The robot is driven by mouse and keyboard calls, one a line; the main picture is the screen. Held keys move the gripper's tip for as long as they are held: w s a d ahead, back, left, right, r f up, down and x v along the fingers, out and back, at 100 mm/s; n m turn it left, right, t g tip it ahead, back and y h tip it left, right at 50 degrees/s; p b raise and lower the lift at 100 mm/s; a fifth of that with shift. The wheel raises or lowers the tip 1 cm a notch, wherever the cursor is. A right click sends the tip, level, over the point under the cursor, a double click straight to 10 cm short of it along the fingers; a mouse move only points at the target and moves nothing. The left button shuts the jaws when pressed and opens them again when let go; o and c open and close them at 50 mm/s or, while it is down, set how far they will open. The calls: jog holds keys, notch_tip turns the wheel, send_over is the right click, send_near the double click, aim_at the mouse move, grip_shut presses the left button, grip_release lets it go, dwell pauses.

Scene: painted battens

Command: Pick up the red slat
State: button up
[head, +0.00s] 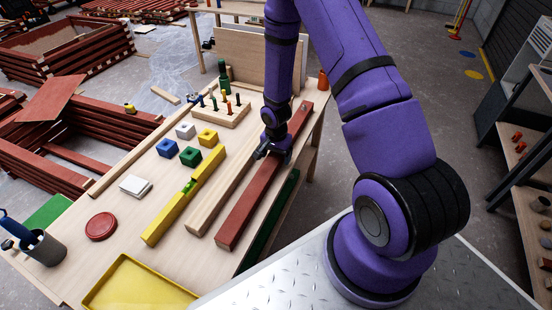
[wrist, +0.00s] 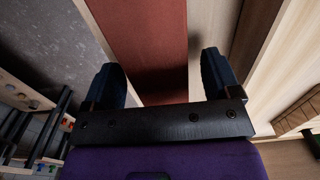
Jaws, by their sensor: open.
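The red slat (head: 258,192) is a long red bar lying lengthwise on the wooden table, between a plain wood slat (head: 222,204) on its left and a dark green slat (head: 273,219) along the table's right edge. My gripper (head: 272,150) is above the far half of the red slat and hides part of it. In the wrist view, the red slat (wrist: 146,45) runs between the two spread fingers of my gripper (wrist: 163,80), with nothing held. I cannot tell how far above the slat the fingertips are.
A yellow slat (head: 185,196) lies left of the plain one. Coloured blocks (head: 190,156), a peg board (head: 222,112) and green bottle (head: 224,78) stand farther left and back. A yellow tray (head: 135,285), red disc (head: 101,226) and dark cup (head: 45,250) are near the front left.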

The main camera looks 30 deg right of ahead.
jog(key=shift+f, duration=0.1)
jog(key=c, duration=1.4)
jog(key=shift+c, duration=0.4)
